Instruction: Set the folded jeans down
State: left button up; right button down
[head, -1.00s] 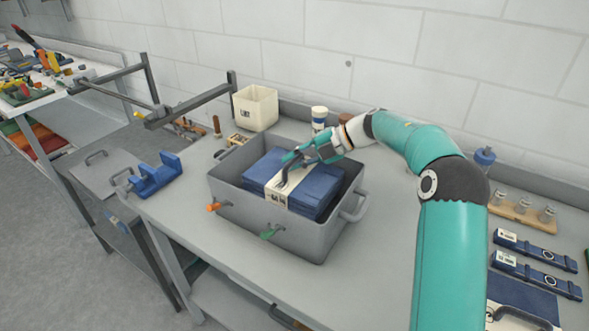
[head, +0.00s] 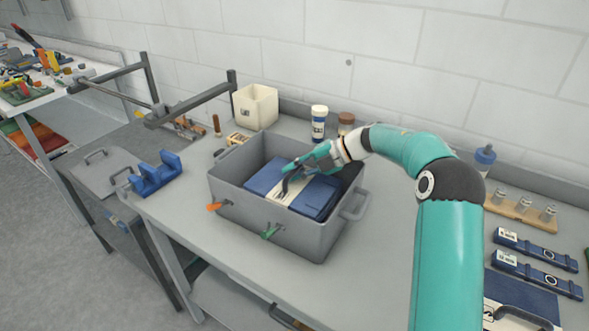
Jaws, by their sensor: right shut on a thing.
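The folded jeans (head: 318,197) are a blue stack with a cream band and a dark handle across the top. They sit low inside a grey open-topped bin (head: 290,234) on the bench, with their top near the rim. My right gripper (head: 290,180) is over the stack from the back right, shut on the handle of the jeans. Whether the stack touches the bin floor is hidden by the bin walls. My left gripper is not in view.
An orange valve (head: 217,206) and a green valve (head: 270,232) stick out of the bin's front. A cream box (head: 256,106), a white-capped bottle (head: 319,123) and a brown-capped jar (head: 345,123) stand behind. A blue bracket (head: 155,174) is at left. Packed straps (head: 536,275) lie at right.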

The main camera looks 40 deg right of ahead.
jog(key=c, duration=1.2)
grip_release()
jog(key=shift+o, duration=0.2)
jog(key=shift+r, duration=0.1)
jog(key=shift+r, duration=0.1)
jog(key=shift+r, duration=0.25)
jog(key=v, duration=1.2)
jog(key=shift+r, duration=0.25)
